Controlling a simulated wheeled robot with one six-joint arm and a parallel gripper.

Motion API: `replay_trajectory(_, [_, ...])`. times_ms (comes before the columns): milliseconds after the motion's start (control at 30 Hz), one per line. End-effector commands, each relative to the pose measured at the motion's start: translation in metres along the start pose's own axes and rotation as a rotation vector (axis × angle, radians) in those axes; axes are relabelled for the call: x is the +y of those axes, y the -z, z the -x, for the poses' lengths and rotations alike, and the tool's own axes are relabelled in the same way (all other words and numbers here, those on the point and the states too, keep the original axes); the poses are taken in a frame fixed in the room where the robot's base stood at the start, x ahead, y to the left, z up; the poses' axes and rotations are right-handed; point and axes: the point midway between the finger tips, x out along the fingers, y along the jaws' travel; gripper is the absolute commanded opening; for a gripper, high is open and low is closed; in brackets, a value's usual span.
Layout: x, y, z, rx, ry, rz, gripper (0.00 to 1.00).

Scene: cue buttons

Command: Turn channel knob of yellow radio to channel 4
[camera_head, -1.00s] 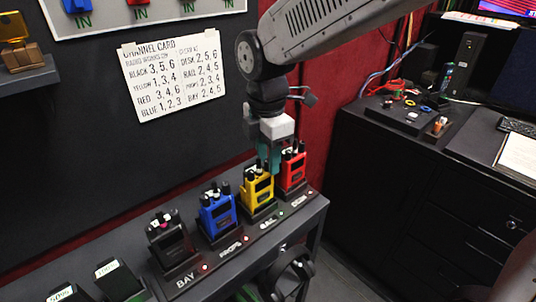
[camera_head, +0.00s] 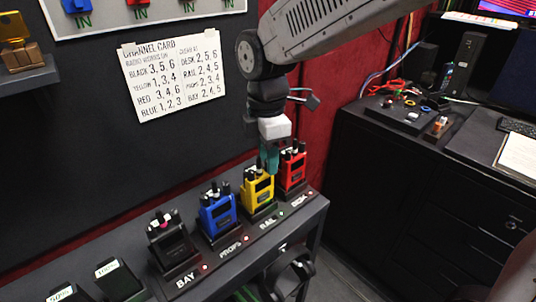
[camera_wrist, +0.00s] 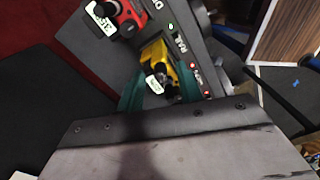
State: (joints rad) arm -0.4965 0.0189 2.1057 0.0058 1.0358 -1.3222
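The yellow radio (camera_head: 258,193) stands upright in the RAIL slot of the dock shelf, between the blue and red radios. Black knobs stick up from its top. My gripper (camera_head: 270,158) is just above it, pointing down with teal fingers. In the wrist view the two teal fingers (camera_wrist: 160,92) are apart, one on each side of the top of the yellow radio (camera_wrist: 157,52), around its dark knobs (camera_wrist: 164,78). A white label (camera_wrist: 153,84) shows there. I cannot tell whether a finger touches a knob, and the knob's channel setting cannot be read.
The red radio (camera_head: 292,171) stands close on the right, the blue radio (camera_head: 217,214) on the left, and a black radio (camera_head: 170,240) farther left. A channel card (camera_head: 175,76) on the wall lists yellow 1,3,4 and rail 2,4,5. A dark cabinet (camera_head: 415,185) stands right.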

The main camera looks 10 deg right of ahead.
Motion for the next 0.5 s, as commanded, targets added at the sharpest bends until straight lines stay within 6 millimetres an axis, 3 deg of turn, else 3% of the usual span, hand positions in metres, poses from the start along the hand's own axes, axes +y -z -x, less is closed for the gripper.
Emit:
replay_trajectory(300, [0.0, 0.0, 0.003, 0.0, -0.001, 0.001, 0.36])
replay_trajectory(500, [0.001, 0.0, 0.031, 0.001, -0.004, 0.001, 0.36])
